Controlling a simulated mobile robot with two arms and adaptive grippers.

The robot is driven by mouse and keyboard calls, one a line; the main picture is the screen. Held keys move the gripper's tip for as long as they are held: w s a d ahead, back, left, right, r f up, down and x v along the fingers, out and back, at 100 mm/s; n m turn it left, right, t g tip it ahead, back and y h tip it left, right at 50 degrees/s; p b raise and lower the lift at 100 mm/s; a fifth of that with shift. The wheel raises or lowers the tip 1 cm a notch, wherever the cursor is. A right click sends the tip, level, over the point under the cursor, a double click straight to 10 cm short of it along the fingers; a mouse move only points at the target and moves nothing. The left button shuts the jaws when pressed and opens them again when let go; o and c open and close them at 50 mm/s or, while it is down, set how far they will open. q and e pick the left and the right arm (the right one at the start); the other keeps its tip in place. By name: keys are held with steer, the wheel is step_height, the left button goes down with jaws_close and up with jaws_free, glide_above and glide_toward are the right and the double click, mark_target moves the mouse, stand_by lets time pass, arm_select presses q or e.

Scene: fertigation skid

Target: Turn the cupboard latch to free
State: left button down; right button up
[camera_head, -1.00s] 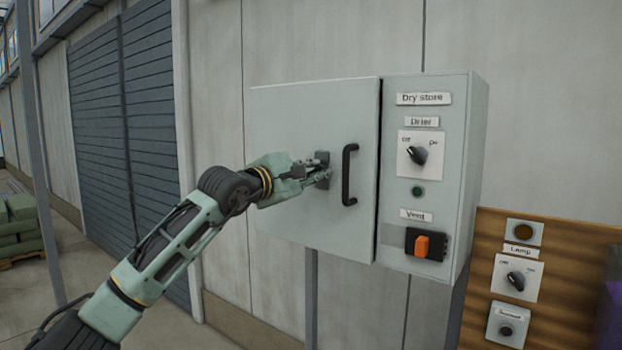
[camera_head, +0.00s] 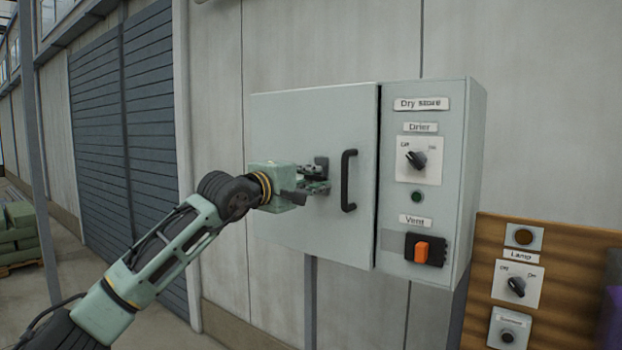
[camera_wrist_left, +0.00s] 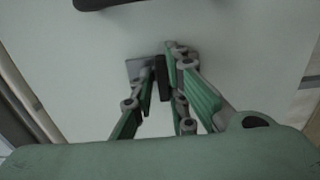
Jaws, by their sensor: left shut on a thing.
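The cupboard door (camera_head: 290,125) is a pale grey-green panel, closed against its box as far as I can see. The cupboard latch (camera_head: 322,163) is a small dark piece on the door, left of the black handle, mostly hidden by my fingers. My left gripper (camera_head: 314,178) reaches it from the left. In the left wrist view, my left gripper (camera_wrist_left: 160,77) is shut on the dark latch lever (camera_wrist_left: 162,80), with a grey latch plate (camera_wrist_left: 134,68) behind it. The lever's exact angle is hard to read. My right gripper is not in view.
A black bar handle (camera_head: 347,180) stands out just right of the latch. Further right is a panel with a Drier knob (camera_head: 416,160) and an orange Vent switch (camera_head: 421,251). A wooden board (camera_head: 560,270) with a lamp knob is at lower right.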

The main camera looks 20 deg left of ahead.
arm_select(q)
steer(key=shift+w+d+f, duration=0.1)
steer(key=shift+d+f, duration=0.05)
steer(key=shift+f, duration=0.45)
steer(key=c, duration=1.9)
jaws_free()
steer(key=shift+o, duration=0.3)
steer(key=shift+r, duration=0.2)
steer(key=shift+r, duration=0.1)
steer(key=v, duration=1.2)
